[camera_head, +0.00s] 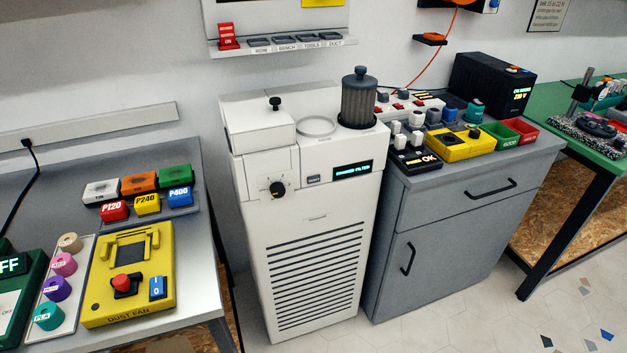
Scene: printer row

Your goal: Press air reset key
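A tall white air cleaner (316,215) stands on the floor in the middle of the view. On its upper front is a small dark key (313,179) with a label too small to read surely; it looks like "RESET". To the right of the key is a lit display (353,170) that seems to read "CHANGED FILTER". To the left is a round black knob (277,188). A grey cylindrical filter (359,100) stands upright in the round opening on top, beside an empty white ring (316,125). My gripper is not in view.
A grey cabinet (470,226) with cluttered top stands right of the cleaner. A grey bench (205,262) at left holds a yellow dust fan box (106,310) and coloured blocks. A wall shelf (285,47) hangs above. The floor in front looks clear.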

